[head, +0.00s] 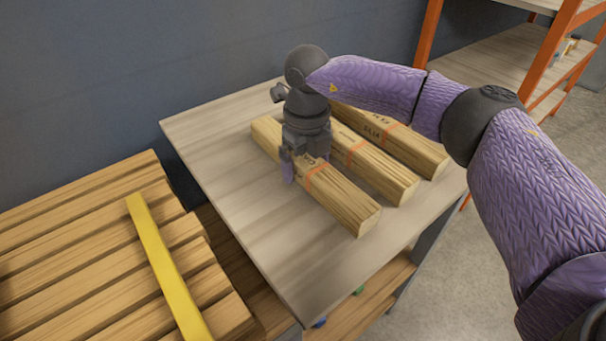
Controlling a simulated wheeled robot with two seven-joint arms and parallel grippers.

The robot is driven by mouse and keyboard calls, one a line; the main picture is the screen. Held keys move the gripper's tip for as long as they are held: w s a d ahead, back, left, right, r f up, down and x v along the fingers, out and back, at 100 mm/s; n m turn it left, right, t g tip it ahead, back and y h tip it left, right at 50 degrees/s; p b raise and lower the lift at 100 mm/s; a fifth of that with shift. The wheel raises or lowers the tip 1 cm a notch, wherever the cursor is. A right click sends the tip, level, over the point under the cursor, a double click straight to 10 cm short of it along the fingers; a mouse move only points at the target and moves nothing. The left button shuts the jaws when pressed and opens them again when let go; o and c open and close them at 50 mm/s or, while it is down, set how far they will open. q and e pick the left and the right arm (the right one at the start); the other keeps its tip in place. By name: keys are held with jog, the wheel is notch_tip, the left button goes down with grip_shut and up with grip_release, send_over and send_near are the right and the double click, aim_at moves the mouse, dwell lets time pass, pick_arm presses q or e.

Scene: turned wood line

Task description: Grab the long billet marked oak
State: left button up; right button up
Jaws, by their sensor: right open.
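Three long square wooden billets lie side by side on a light wood table. Each has an orange-red band. The left billet (335,200) has dark lettering partly covered by my right gripper. The middle billet (380,172) has small lettering that I cannot read. The right billet (415,150) has larger lettering, also not clearly legible. I cannot tell which is marked oak. My right gripper (305,168) points down, open, over the left billet, with one finger at its left side; the other finger is mostly hidden. My left gripper is not in view.
The table (225,170) has bare room left of the billets. A stack of wooden boards (80,250) with a yellow bar (165,265) across it stands at the lower left. An orange-framed shelf (500,60) stands at the back right. A dark wall (150,60) is behind.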

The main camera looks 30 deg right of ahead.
jog(key=shift+r, duration=0.15)
jog(key=shift+c, duration=0.3)
grip_shut()
